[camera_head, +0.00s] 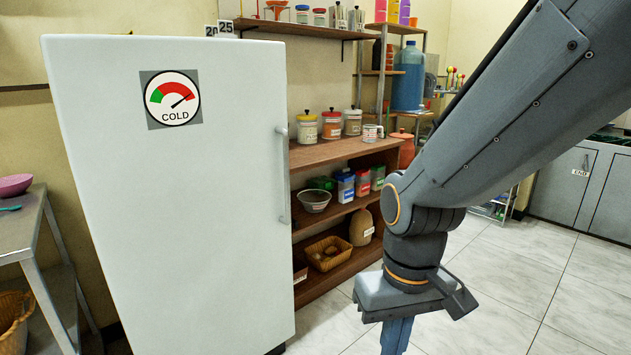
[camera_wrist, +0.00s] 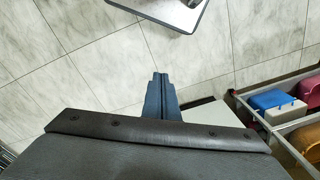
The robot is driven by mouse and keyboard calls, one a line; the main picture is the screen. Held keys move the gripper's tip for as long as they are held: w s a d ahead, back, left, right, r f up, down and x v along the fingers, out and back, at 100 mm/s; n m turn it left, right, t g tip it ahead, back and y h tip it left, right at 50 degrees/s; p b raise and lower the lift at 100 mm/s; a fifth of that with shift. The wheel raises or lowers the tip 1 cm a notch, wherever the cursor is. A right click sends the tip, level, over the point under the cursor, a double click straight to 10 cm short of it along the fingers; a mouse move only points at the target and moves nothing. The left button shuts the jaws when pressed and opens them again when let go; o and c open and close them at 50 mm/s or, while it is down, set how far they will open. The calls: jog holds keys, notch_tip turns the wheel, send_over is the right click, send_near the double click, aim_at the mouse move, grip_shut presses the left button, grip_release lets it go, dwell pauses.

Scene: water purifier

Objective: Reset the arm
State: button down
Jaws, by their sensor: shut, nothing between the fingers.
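My gripper (camera_head: 397,335) hangs at the end of my arm on the right of the head view, pointing down. Its lower end is cut off by the frame's bottom edge. In the wrist view its two blue-grey fingers (camera_wrist: 161,97) are together with nothing between them, above the tiled floor. The arm crosses from the upper right corner, bends at a joint, and stands clear in front of the wooden shelf.
A white fridge (camera_head: 190,240) with a gauge stands left of my arm, its door closed. A wooden shelf (camera_head: 345,150) holds jars, a bowl and baskets. A metal table (camera_head: 25,240) is at far left. Tiled floor (camera_head: 510,290) is open on the right, before grey cabinets (camera_head: 583,190).

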jog(key=s+d+r+m+p, duration=0.1)
jog(key=d+r+m+p, duration=0.1)
jog(key=d+r+p, duration=0.5)
jog(key=shift+s+d+r+p, duration=0.15)
jog(key=shift+d+r+p, duration=0.25)
jog(key=shift+r+p, duration=1.3)
jog(key=shift+f+p, duration=0.65)
jog(key=shift+f, duration=0.05)
